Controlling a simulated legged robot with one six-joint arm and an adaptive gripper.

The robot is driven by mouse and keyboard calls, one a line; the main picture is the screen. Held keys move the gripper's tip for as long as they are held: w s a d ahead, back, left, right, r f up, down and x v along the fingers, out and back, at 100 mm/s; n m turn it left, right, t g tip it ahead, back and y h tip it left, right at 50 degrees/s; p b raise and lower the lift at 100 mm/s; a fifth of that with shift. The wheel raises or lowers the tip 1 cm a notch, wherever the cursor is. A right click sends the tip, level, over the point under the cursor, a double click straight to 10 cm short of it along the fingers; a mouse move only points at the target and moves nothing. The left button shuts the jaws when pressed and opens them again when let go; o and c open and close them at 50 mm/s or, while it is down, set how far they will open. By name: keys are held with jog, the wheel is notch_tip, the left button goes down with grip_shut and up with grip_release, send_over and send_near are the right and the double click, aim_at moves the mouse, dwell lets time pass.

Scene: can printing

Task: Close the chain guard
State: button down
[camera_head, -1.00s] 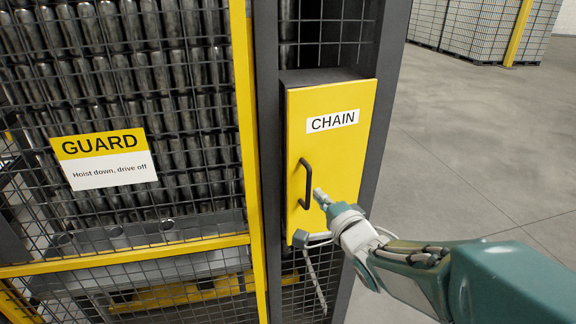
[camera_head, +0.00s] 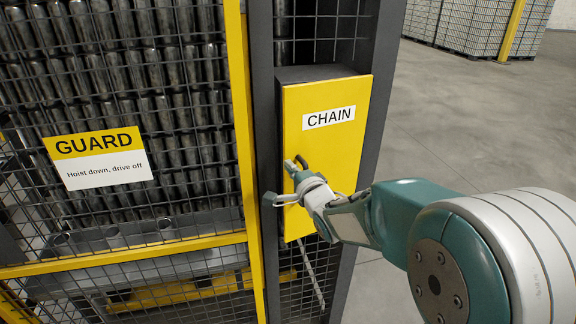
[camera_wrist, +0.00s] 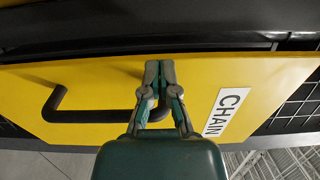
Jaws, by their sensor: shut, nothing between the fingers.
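The chain guard is a yellow panel (camera_head: 340,160) with a white CHAIN label, mounted in front of a dark box on the dark post. The panel also fills much of the wrist view (camera_wrist: 90,78). Its left edge stands off the dark box; I cannot tell how far it is from closed. My gripper (camera_head: 296,164) is shut and empty in front of the panel's left part, below the label. In the wrist view, the fingertips (camera_wrist: 159,72) overlap one end of the black handle (camera_wrist: 92,116). I cannot tell whether they touch it. In the head view the gripper hides the handle.
A mesh fence with a yellow frame (camera_head: 243,130) and a GUARD sign (camera_head: 98,158) stands on the left, with stacked cans behind it. Open grey floor (camera_head: 450,125) lies to the right. Wrapped pallets (camera_head: 470,25) stand at the back right.

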jog(key=shift+w+a, duration=0.1)
jog(key=shift+w, duration=0.35)
jog(key=shift+w+a, duration=0.1)
jog(key=x, duration=0.4)
jog(key=shift+w+a, duration=0.15)
jog(key=shift+w, duration=0.05)
jog(key=shift+w+a+r, duration=0.1)
jog(key=shift+w, duration=0.1)
jog(key=shift+r, duration=0.1)
jog(key=shift+d, duration=0.2)
jog(key=shift+a, duration=0.15)
